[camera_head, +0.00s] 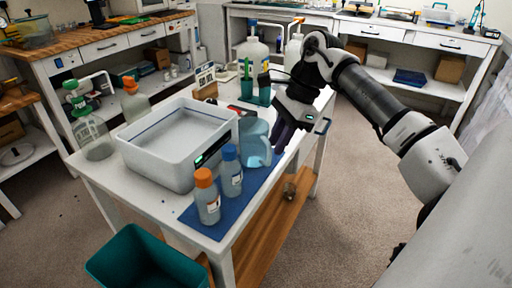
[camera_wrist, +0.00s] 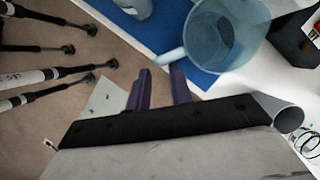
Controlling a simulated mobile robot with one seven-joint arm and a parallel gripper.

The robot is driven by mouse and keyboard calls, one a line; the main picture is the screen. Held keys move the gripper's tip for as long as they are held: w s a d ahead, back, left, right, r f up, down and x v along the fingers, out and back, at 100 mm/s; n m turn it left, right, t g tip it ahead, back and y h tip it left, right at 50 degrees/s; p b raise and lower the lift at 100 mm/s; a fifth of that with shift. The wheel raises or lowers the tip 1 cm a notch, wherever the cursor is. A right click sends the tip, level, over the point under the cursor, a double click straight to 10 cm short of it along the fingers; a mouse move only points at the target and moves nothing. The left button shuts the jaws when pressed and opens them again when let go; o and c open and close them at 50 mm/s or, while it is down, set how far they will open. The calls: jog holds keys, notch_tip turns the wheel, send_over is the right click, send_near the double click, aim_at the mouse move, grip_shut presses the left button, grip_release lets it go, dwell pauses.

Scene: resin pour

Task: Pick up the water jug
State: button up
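The water jug (camera_head: 256,142) is a light-blue translucent jug standing on the white cart beside the pale tub. In the wrist view the jug (camera_wrist: 235,40) is at the top right, with its handle (camera_wrist: 170,57) pointing towards my fingers. My gripper (camera_head: 281,135) is just right of the jug in the head view. In the wrist view my gripper (camera_wrist: 160,68) has its two dark purple fingers apart, with the handle just beyond the fingertips. I cannot tell whether they touch. The gap between the fingers looks empty.
A white tub (camera_head: 178,145) stands left of the jug. An orange-capped bottle (camera_head: 207,200) and a blue-capped bottle (camera_head: 231,174) stand close in front on the blue mat (camera_head: 258,180). Teal cups (camera_head: 262,95) and a large jug (camera_head: 252,58) stand behind.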

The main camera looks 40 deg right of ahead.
aim_at(258, 148)
jog(key=x, duration=0.4)
grip_shut()
jog(key=shift+w+r, duration=0.1)
jog(key=shift+r, duration=0.1)
dwell(0.3)
